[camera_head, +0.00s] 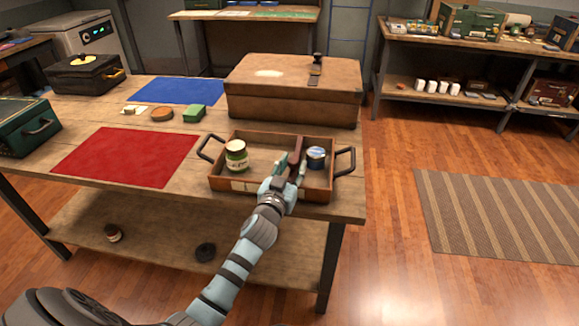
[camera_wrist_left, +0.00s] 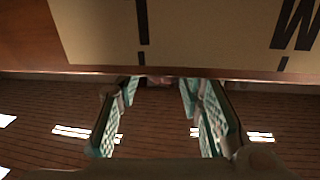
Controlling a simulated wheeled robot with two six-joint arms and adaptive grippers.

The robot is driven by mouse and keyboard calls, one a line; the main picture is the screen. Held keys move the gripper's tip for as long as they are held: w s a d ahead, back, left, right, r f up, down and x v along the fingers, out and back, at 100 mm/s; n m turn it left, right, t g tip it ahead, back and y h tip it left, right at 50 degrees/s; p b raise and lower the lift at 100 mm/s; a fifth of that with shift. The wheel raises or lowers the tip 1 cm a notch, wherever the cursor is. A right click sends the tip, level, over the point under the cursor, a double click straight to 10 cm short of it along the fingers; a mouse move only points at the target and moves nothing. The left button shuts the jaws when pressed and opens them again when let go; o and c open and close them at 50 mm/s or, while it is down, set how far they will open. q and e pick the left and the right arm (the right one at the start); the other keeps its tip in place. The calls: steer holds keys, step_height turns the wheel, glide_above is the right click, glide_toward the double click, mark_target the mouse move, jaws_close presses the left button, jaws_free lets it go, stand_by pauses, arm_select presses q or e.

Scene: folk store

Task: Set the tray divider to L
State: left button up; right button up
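The wooden tray (camera_head: 222,185) with two dark handles stands near the table's front right corner. A reddish-brown divider (camera_head: 296,147) crosses it, right of the middle. A jar with a green label (camera_head: 237,157) stands left of the divider, and a blue-and-white can (camera_head: 316,156) right of it. My left gripper (camera_head: 292,168) reaches over the tray's front wall with its fingers apart, one either side of the divider. In the left wrist view, the fingers (camera_wrist_left: 160,92) are apart with a small reddish piece between them; contact is unclear. My right gripper is out of view.
A cream strip (camera_wrist_left: 220,35) with black marks and a letter looking like W shows in the wrist view. A large brown case (camera_head: 290,90) stands behind the tray. A red mat (camera_head: 125,157) and green box (camera_head: 194,113) lie to the left.

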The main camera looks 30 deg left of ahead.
arm_select(q)
steer(key=shift+s, duration=0.3)
steer(key=s+d, duration=0.2)
steer(key=s, duration=0.9)
steer(key=shift+s, duration=0.1)
steer(key=s+f+m+g+h+p, duration=0.1)
steer(key=s+f+g, duration=0.25)
steer(key=f, duration=0.65)
steer(key=s+f+m+g, duration=0.15)
steer(key=s+f, duration=0.25)
steer(key=f, duration=0.6)
steer(key=s+f+m+g+h+p, duration=0.1)
steer(key=s+f+g, duration=0.25)
steer(key=f, duration=0.75)
steer(key=s+f+g+p, duration=0.1)
steer(key=s+f, duration=0.3)
steer(key=s, duration=0.6)
steer(key=s+f+n+g+p, duration=0.1)
steer(key=s+f+g, duration=0.3)
steer(key=s, duration=0.6)
steer(key=s+d+f+g+p, duration=0.1)
steer(key=s+f+g, duration=0.2)
steer(key=s, duration=0.7)
steer(key=shift+f, duration=0.8)
